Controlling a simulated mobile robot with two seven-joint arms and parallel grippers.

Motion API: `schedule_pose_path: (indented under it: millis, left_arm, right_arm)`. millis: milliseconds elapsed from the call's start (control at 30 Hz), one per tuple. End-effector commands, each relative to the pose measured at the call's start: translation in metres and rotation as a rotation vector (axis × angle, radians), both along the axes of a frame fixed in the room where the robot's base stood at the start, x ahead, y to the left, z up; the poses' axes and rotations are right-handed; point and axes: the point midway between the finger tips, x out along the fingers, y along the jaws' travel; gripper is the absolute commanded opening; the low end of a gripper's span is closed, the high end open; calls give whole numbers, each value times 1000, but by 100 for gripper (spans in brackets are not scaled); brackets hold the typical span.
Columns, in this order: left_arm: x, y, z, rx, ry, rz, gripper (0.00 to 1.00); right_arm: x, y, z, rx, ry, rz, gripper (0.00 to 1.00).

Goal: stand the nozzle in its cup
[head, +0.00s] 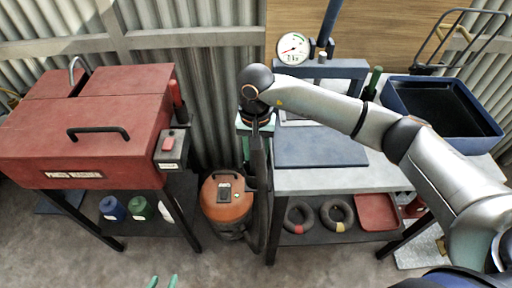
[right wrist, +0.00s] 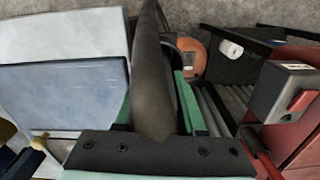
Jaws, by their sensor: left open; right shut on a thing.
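The nozzle is a long dark grey tube (head: 258,165), roughly upright along the left edge of the grey workbench. My right gripper (head: 257,126), with green fingers, is shut on it near its upper part. In the right wrist view the nozzle (right wrist: 154,85) runs between the green fingers (right wrist: 158,108) and away from the camera. The orange shop vacuum (head: 227,203) stands on the floor just left of the nozzle; part of it shows in the right wrist view (right wrist: 200,48). I cannot make out the cup. My left gripper (head: 162,282) is open and empty at the bottom edge.
A red cabinet (head: 90,130) with a grey switch box (head: 171,150) stands left. The workbench (head: 330,181) carries a blue press (head: 320,148) and a blue tray (head: 440,143). Its lower shelf holds two rings (head: 337,214) and a red tray (head: 376,211). Floor in front is clear.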

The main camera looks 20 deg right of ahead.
Motion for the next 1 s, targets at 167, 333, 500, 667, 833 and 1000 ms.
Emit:
schedule_pose_path:
  millis: [167, 333, 500, 667, 833, 1000]
  left_arm:
    - [0, 0, -2, 0, 1, 0, 50]
    - [0, 0, -2, 0, 1, 0, 50]
    - [0, 0, -2, 0, 1, 0, 50]
    - [0, 0, -2, 0, 1, 0, 50]
    - [0, 0, -6, 0, 1, 0, 50]
    - [0, 0, -9, 0, 1, 0, 50]
  right_arm:
    - [0, 0, -4, 1, 0, 1, 0]
    - [0, 0, -4, 1, 0, 1, 0]
    - [0, 0, -4, 1, 0, 1, 0]
    - [0, 0, -4, 1, 0, 1, 0]
    - [0, 0, -4, 1, -1, 1, 0]
    - [0, 0, -4, 1, 0, 1, 0]
